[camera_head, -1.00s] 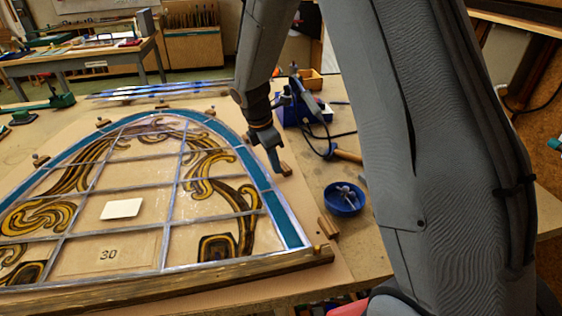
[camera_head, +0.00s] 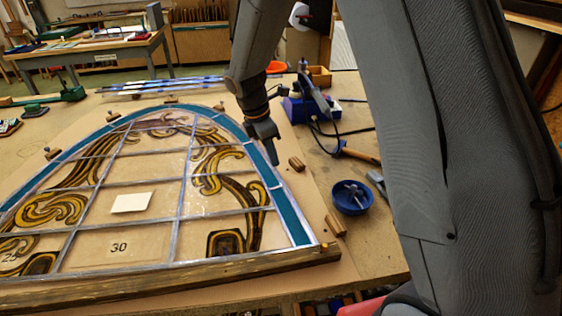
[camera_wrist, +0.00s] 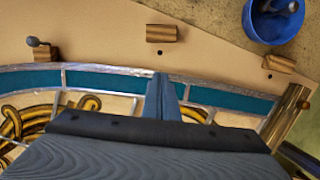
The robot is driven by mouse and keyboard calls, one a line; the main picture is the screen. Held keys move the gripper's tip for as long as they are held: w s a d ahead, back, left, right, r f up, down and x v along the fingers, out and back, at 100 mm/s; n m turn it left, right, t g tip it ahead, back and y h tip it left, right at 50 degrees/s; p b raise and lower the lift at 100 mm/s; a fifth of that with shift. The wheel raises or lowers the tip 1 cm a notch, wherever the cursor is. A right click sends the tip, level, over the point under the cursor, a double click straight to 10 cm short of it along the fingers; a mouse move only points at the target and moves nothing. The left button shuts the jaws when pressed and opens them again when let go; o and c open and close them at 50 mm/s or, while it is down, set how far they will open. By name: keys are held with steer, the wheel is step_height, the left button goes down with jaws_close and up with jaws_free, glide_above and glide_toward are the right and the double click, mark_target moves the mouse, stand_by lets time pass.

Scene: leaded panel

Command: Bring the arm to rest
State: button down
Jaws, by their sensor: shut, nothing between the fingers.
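My gripper (camera_head: 272,154) is shut and empty, above the right side of the leaded panel in the head view. In the wrist view my gripper (camera_wrist: 163,84) points at the blue glass border. The leaded panel (camera_head: 150,187) lies flat on the bench, arched, with a blue border (camera_head: 270,177) and brown-and-yellow scrollwork. A white card (camera_head: 131,203) lies on it, and a pane marked 30 (camera_head: 118,247) is near its bottom edge. I cannot tell whether my fingertips touch the panel.
A blue bowl (camera_head: 352,198) stands right of the panel; it also shows in the wrist view (camera_wrist: 270,38). Wooden blocks (camera_head: 296,163) surround the arch. A wooden bar (camera_head: 200,272) runs along its front. A hammer (camera_head: 360,155) and a blue box (camera_head: 297,110) lie beyond.

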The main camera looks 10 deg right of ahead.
steer(key=b+v, duration=0.2)
steer(key=v, duration=0.5)
steer(key=s+d+f+m+y, duration=0.1)
steer(key=s+d+m, duration=0.2)
steer(key=s+m, duration=0.3)
steer(key=s+d+f+m+y, duration=0.1)
steer(key=s+d+f+m, duration=0.1)
steer(key=s+m, duration=0.5)
steer(key=s+d+f+m, duration=0.1)
steer(key=s+d+m, duration=0.3)
steer(key=s+m, duration=0.2)
steer(key=shift+s+d+f+m+t+y, duration=0.35)
steer(key=shift+s+f+m+t+y, duration=0.05)
steer(key=shift+m, duration=0.3)
